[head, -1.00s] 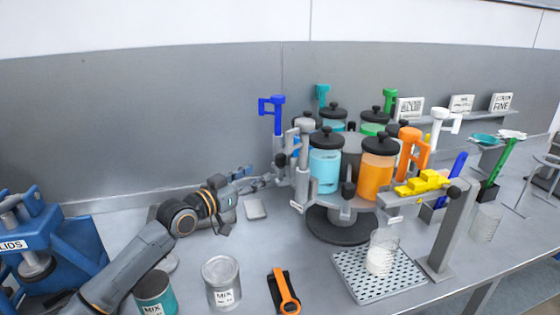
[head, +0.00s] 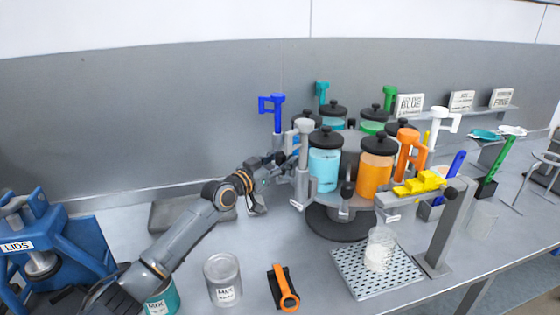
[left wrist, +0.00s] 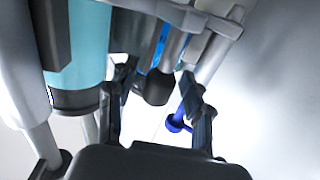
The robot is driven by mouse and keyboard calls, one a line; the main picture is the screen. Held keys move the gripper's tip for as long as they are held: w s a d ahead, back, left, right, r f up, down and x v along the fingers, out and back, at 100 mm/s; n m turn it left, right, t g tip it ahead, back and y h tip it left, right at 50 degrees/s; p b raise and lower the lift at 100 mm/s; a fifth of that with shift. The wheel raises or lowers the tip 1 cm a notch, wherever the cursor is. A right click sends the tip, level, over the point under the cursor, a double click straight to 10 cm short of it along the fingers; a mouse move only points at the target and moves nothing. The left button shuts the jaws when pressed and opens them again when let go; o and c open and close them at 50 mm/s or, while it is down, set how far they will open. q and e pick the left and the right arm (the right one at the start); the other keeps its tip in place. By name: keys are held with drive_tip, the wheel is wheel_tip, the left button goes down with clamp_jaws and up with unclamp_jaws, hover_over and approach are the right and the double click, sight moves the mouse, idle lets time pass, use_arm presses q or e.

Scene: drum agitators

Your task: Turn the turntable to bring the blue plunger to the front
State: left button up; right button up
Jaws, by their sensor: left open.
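The turntable (head: 337,226) stands on the bench with a dark round base and carries several lidded canisters, including a cyan one (head: 324,172) and an orange one (head: 375,178) at its front. The blue plunger (head: 277,113) stands upright at the turntable's left side in the head view. My left gripper (head: 287,158) is open at the turntable's left edge, below the blue plunger's handle. In the left wrist view, a dark rounded knob (left wrist: 155,88) shows between the spread fingers; contact cannot be told. My right gripper is out of view.
A fixed stand with a yellow clamp (head: 418,184) rises at right, by a perforated tray (head: 350,275) holding a glass beaker (head: 379,250). A blue LIDS press (head: 60,250) stands left.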

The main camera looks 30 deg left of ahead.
use_arm(q)
drive_tip(key=shift+r, duration=0.1)
clamp_jaws()
drive_tip(key=shift+s+d, duration=0.15)
drive_tip(key=shift+d, duration=0.15)
